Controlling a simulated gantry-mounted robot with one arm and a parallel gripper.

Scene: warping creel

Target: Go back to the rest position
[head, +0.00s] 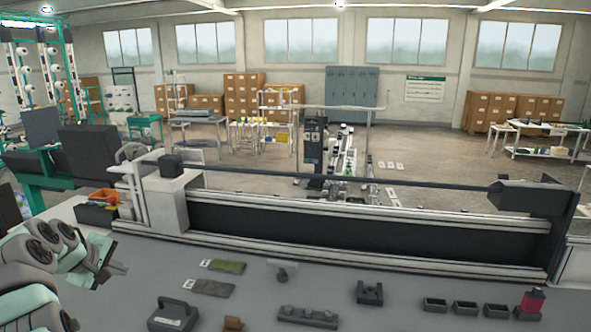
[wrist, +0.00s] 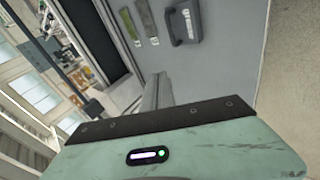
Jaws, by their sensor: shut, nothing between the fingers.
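My arm stands at the left edge of the head view. Its end, my gripper (head: 112,268), is above the left part of the grey bench top (head: 240,298), apart from the things lying there. The gripper looks shut and empty. In the wrist view my green gripper housing with a dark bolted strip fills the lower part. The wrist view is tilted and shows the bench with a dark handled case (wrist: 183,22) and two flat strips beyond the gripper.
A long dark rail unit (head: 370,228) runs along the bench's back.

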